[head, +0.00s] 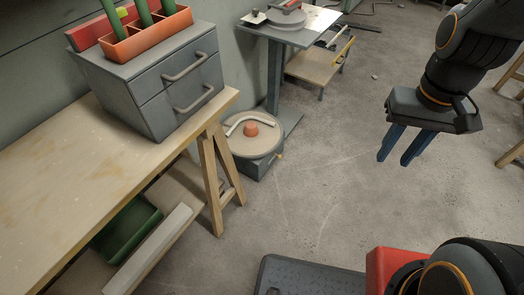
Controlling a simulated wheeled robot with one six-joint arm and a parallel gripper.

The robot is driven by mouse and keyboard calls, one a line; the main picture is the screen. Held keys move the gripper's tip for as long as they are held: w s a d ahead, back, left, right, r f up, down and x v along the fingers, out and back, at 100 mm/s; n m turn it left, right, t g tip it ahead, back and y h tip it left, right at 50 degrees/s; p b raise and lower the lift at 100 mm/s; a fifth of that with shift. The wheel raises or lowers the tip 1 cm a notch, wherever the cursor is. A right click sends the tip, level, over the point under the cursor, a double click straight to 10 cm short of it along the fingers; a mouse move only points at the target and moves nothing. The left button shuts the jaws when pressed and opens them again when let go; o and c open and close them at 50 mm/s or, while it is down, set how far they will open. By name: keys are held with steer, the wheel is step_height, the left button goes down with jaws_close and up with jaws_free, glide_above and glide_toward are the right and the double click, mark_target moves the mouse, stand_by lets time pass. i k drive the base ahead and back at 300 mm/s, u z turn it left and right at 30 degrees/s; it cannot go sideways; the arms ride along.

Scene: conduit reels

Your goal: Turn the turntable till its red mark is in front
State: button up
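A low round turntable-like unit (242,147) stands on the floor beyond the trestle table's end. It has a beige disc top, a grey base, an orange-red hub (250,129) and a pale curved tube on top. A small orange-yellow spot shows at its right front rim. A second grey disc (287,20) with a reddish piece on top sits on the grey stand behind. I cannot tell for sure which is the turntable, or make out a clear red mark. My gripper (393,162) is open and empty, fingers pointing down, well right of both, in the air.
A trestle table (60,180) at left carries a grey drawer cabinet (150,85) and an orange tray (148,40). A green bin (128,230) is below. A low wooden table (315,68) stands behind. The floor between the round unit and my arm is clear.

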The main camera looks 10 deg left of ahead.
mark_target(251, 139)
steer(key=u, duration=0.05)
steer(key=k, duration=0.45)
steer(key=u, duration=0.8)
steer(key=i, duration=0.5)
steer(key=k, duration=1.1)
steer(key=z, duration=0.7)
steer(key=i, duration=1.4)
steer(key=u, duration=0.65)
